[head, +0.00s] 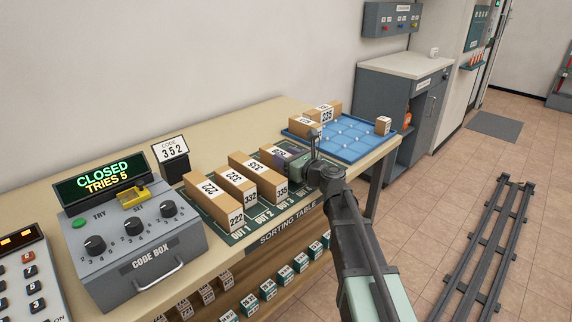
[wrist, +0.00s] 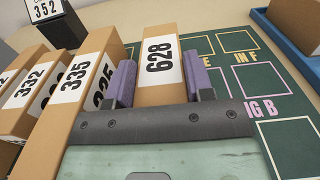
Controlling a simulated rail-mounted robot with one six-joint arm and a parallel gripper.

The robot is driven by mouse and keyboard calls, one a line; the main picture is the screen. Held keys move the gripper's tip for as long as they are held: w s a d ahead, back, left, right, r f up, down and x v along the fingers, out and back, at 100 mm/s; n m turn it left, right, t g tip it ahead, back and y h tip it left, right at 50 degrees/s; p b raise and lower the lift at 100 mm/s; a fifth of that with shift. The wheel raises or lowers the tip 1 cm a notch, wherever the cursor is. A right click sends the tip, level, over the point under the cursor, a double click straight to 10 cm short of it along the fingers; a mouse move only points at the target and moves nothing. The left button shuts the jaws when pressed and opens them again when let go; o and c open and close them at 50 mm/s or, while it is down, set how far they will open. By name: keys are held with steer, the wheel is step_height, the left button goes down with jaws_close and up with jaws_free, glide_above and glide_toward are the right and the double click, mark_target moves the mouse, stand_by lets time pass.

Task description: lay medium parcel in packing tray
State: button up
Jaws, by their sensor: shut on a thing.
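My gripper (head: 297,158) is shut on a brown parcel marked 628 (wrist: 158,62), with a purple finger pad on each side of it in the wrist view. In the head view my gripper partly hides this parcel (head: 279,152). The parcel is over the green mat, beside the parcel marked 335; I cannot tell whether it rests on the mat. The blue tray (head: 345,133) lies beyond my gripper at the table's far right end. Its edge shows at the upper right of the wrist view (wrist: 287,41).
Brown parcels marked 222 (head: 212,203), 332 (head: 234,185) and 335 (head: 257,177) stand left of my gripper. Two parcels (head: 322,112) sit at the tray's back left and a small one (head: 383,126) at its right corner. The tray's middle is clear. A code box (head: 135,245) stands left.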

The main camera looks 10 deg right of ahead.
steer(key=shift+f, duration=0.15)
steer(key=o, duration=1.1)
steer(key=shift+c, duration=0.2)
steer(key=shift+r, duration=0.3)
steer(key=v, duration=1.1)
steer(key=shift+s+d, duration=0.25)
steer(key=shift+s, duration=0.05)
steer(key=shift+o, duration=0.4)
steer(key=shift+s+d, duration=0.1)
